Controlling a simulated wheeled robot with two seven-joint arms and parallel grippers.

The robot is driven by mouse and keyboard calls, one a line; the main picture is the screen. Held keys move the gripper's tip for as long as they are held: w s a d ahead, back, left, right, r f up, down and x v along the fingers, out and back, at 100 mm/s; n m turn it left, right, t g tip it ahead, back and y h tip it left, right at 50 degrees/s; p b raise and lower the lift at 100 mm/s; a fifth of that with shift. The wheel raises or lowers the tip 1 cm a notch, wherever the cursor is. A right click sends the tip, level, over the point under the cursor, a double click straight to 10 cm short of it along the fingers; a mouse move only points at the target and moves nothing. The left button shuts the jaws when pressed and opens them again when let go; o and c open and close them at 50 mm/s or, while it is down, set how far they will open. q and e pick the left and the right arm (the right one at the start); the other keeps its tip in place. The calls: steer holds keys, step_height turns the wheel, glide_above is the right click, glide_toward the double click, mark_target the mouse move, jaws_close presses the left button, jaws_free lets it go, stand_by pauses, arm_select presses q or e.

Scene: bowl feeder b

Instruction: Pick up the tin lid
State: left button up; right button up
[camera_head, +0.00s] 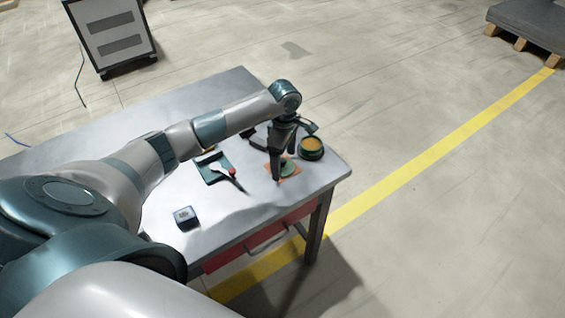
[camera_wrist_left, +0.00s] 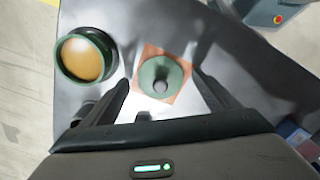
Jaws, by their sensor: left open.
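The tin lid (camera_wrist_left: 175,70) is a green disc with a dark round knob at its middle. It lies on an orange square mat (camera_wrist_left: 150,52) on the table. In the head view the lid (camera_head: 289,167) is partly hidden behind my left gripper (camera_head: 279,174). My left gripper points down over the mat. In the left wrist view its fingers (camera_wrist_left: 161,88) are apart, one to each side of the lid, with nothing between them gripped. The height gap to the lid is hard to judge. My right gripper is in neither view.
A round green tin with orange contents (camera_head: 311,148) stands beside the mat, near the table's right end. The grey table (camera_head: 240,205) is otherwise fairly clear.

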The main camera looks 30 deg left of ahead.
arm_select(q)
steer(key=shift+f, duration=0.5)
steer(key=c, duration=1.1)
steer(key=shift+r, duration=0.15)
steer(key=shift+c, duration=0.2)
